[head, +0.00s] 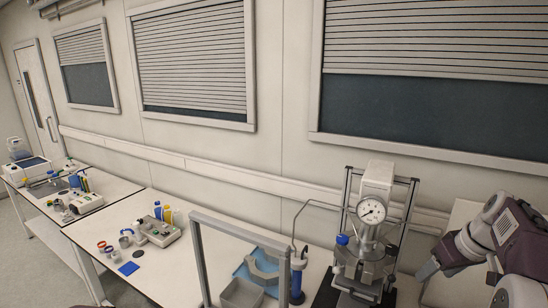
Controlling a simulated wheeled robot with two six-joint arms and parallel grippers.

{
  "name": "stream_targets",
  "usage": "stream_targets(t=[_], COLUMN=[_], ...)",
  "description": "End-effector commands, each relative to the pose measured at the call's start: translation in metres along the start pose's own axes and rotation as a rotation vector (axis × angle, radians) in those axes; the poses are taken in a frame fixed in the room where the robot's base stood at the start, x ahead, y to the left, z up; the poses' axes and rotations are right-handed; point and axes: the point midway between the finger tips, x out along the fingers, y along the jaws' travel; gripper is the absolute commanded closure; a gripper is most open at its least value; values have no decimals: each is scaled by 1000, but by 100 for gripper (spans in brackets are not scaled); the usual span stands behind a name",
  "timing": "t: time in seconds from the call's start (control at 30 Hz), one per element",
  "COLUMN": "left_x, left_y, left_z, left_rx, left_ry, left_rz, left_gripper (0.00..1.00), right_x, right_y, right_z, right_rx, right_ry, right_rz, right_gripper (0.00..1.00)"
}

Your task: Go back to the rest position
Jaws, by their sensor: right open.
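My right gripper (456,272) is at the lower right, with my grey and purple arm beside it. Its grey fingers are spread, and I see nothing between them. It is to the right of the pressure reactor (376,188), apart from it in the picture. The reactor has a white head with a round dial gauge, between two dark posts on a black base. My left gripper is not in view.
A white bench (164,268) runs along the wall. A second bench (112,188) with instruments is farther left. Floor shows at the lower left.

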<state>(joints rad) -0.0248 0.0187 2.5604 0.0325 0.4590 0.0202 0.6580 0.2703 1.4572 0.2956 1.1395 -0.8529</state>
Motion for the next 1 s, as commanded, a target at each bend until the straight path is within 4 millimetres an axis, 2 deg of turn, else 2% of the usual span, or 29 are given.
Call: stream_targets(t=[0.03, 0.13, 0.23, 0.37, 0.47, 0.57, 0.67, 0.7, 0.77, 0.8, 0.9, 0.97, 1.0], left_x=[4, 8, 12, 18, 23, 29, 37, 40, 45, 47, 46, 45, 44], left_y=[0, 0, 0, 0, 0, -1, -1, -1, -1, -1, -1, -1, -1], left_z=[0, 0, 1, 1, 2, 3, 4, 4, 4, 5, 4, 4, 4], left_rx=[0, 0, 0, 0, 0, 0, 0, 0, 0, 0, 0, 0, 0], left_ry=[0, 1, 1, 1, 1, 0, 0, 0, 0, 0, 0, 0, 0], left_rz=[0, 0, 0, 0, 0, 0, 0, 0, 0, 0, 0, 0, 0], left_gripper=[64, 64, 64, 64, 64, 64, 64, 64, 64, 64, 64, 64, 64], right_x=[6, 8, 15, 32, 50, 71, 98, 111, 129, 138, 152, 159, 162], right_y=[-12, -33, -58, -98, -132, -167, -205, -220, -238, -245, -245, -240, -238], right_z=[-7, -18, -22, -14, 1, 25, 65, 87, 126, 152, 204, 221, 220], right_rx=[-31, -84, -134, -205, -262, -302, -319, -315, -290, -259, -127, -26, 27], right_ry=[4, 13, 6, -34, -76, -130, -202, -236, -287, -316, -355, -353, -333], right_rz=[-11, -24, -52, -100, -136, -161, -172, -168, -149, -128, -65, -27, -9], right_gripper=[39, 39, 39, 39, 39, 39, 39, 39, 39, 39, 39, 39, 39])
